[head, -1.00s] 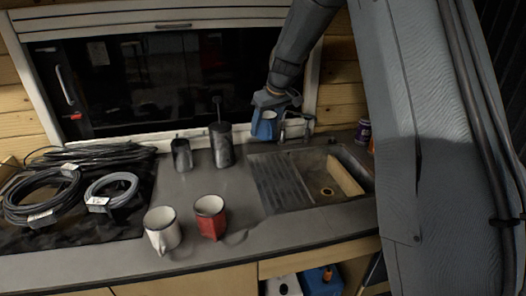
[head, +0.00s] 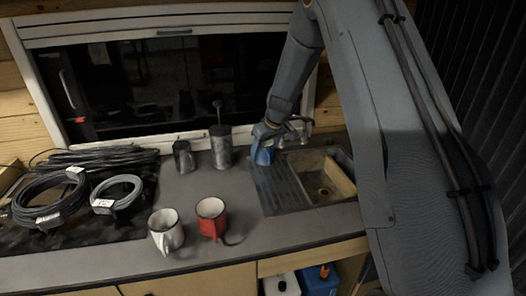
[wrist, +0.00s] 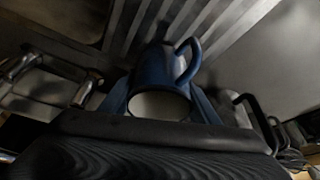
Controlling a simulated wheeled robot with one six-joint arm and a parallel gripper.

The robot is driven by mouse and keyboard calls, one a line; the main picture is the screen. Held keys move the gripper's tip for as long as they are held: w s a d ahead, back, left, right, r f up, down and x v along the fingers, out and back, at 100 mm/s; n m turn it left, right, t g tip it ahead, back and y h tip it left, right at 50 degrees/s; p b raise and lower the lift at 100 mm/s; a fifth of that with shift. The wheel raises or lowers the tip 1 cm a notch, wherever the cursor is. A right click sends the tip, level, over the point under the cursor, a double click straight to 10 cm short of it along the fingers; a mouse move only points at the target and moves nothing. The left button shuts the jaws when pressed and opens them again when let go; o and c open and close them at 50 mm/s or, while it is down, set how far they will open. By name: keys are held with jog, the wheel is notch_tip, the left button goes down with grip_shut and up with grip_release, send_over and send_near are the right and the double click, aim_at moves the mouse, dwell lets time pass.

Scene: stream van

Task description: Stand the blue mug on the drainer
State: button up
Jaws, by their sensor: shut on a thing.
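The blue mug (head: 263,156) is at the back end of the ribbed drainer (head: 281,190), left of the sink basin. In the wrist view the blue mug (wrist: 160,75) shows its white inside and its handle, with the drainer ribs (wrist: 205,22) beyond it. My gripper (head: 266,135) is shut on the mug, with a finger on each side of it in the wrist view. The mug is low over the drainer; I cannot tell whether its base touches.
The tap (head: 292,132) stands close right of my gripper. A grey canister (head: 221,148) and a dark jug (head: 184,157) stand to the left. A red mug (head: 211,218) and a white mug (head: 166,231) are near the front. Cable coils (head: 50,205) lie far left.

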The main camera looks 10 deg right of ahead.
jog(key=shift+f, duration=0.1)
jog(key=o, duration=1.1)
jog(key=shift+o, duration=0.2)
jog(key=shift+d+r, duration=0.1)
jog(key=shift+r, duration=0.45)
jog(key=b+v, duration=0.4)
jog(key=v, duration=0.6)
jog(key=shift+s, duration=0.2)
jog(key=s+f+m+g, duration=0.1)
jog(key=s+f, duration=0.1)
jog(key=s, duration=0.9)
jog(key=s+a+f+m+h, duration=0.1)
jog(key=s+f+m, duration=0.1)
jog(key=s, duration=0.8)
jog(key=s+f+m+g, duration=0.1)
jog(key=s+f, duration=0.2)
jog(key=s, duration=0.8)
jog(key=shift+s+a+f+m+g+h, duration=0.15)
jog(key=shift+s+a+m+g+h, duration=0.15)
jog(key=shift+h, duration=0.1)
